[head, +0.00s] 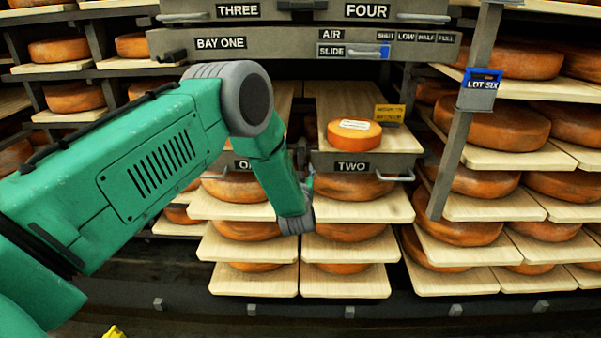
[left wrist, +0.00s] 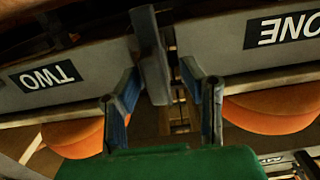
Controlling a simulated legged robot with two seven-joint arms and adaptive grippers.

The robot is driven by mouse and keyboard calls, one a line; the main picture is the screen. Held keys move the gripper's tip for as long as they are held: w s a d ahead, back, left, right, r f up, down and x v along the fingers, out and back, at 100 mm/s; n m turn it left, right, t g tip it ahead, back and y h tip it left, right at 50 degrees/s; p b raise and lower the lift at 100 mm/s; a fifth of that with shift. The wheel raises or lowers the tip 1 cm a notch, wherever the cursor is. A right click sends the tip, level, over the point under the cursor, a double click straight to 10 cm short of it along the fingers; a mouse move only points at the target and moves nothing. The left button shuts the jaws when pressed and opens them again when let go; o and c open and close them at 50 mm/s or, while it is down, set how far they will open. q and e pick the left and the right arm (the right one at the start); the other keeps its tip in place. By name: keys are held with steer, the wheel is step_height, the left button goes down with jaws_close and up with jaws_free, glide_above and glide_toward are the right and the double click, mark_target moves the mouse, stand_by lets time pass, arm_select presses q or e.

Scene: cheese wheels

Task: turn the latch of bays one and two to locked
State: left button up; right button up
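Two shelf bays sit side by side in the head view, with label plates ONE (head: 243,165) and TWO (head: 352,166). In the left wrist view, ONE (left wrist: 284,29) and TWO (left wrist: 43,76) appear upside down. A dark grey upright bar (left wrist: 152,60), which looks like a latch handle, stands between the two bay fronts. My left gripper (left wrist: 160,72) is open, with its fingers on either side of the bar; a gap shows, and contact cannot be told. In the head view its fingers are mostly hidden behind my green wrist. My right gripper is not in view.
An orange cheese wheel (head: 354,134) sits on the board above TWO, near a yellow card (head: 389,113). A BAY ONE panel (head: 221,43) with a blue slide (head: 385,51) hangs above. A grey post tagged LOT SIX (head: 482,90) stands to the right. Cheese shelves fill both sides.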

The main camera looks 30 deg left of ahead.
arm_select(q)
steer(key=shift+d, duration=0.1)
steer(key=shift+d+r, duration=0.15)
steer(key=shift+d, duration=0.05)
steer(key=c, duration=0.7)
steer(key=shift+d, duration=0.1)
jaws_close()
